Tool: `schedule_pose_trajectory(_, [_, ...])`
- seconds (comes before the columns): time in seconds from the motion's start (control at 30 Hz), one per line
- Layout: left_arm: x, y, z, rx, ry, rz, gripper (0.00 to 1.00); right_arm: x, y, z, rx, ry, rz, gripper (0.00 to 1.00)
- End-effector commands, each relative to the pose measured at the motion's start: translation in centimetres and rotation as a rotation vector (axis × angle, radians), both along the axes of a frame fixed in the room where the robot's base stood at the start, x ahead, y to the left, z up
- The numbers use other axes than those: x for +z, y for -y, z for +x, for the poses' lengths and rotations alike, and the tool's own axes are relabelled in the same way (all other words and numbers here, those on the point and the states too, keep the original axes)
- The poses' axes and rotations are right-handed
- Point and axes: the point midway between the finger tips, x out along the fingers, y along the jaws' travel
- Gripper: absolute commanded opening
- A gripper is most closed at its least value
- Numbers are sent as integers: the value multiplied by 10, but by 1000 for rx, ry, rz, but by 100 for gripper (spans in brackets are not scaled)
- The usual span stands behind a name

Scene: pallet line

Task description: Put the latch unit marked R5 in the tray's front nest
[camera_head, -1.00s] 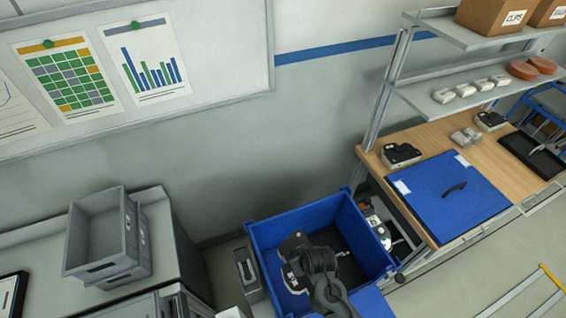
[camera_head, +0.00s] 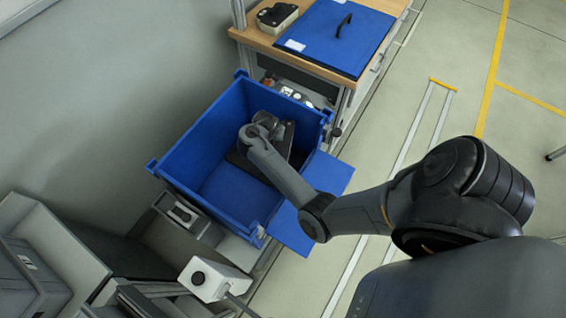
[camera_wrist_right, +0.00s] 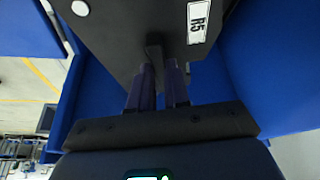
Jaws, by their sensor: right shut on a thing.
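The latch unit marked R5 (camera_wrist_right: 120,38) is a dark, flat-faced body with a white R5 label and a white round spot, close up in the right wrist view. My right gripper (camera_wrist_right: 160,72) is shut on a narrow dark part of it. In the head view my right arm reaches down into the open blue bin (camera_head: 190,150). A dark shape under my wrist there is partly covered by the arm, and the fingers are hidden. I cannot tell whether the unit touches the bin. The tray with the front nest cannot be made out. My left gripper is not in view.
Beside the bin stands a wooden bench (camera_head: 250,38) with a blue lid-like panel (camera_head: 325,35) and another dark-and-pale unit (camera_head: 277,17). A white box on a stalk (camera_head: 213,280) and a grey crate (camera_head: 25,280) are near the left front. The floor at right is open.

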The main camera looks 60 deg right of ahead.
Motion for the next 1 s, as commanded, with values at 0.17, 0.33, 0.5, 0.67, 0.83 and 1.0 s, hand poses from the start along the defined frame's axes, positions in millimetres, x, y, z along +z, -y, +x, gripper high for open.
schedule_pose_trajectory(0.17, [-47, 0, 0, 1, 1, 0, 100, -55, 10, -13, -167, 3, 2, 0])
schedule_pose_trajectory(0.33, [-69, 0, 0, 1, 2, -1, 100, -84, 12, -24, -275, 1, 1, 0])
schedule_pose_trajectory(0.5, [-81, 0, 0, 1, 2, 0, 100, -100, 11, -31, -340, 2, 0, 0])
schedule_pose_trajectory(0.67, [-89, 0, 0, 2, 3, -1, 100, -113, 10, -34, -367, 1, -1, 0])
schedule_pose_trajectory(0.83, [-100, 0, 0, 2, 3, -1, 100, -136, 10, -35, -370, 0, -2, 0])
schedule_pose_trajectory(1.0, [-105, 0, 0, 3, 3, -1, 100, -149, 10, -34, -370, 0, -3, 0])
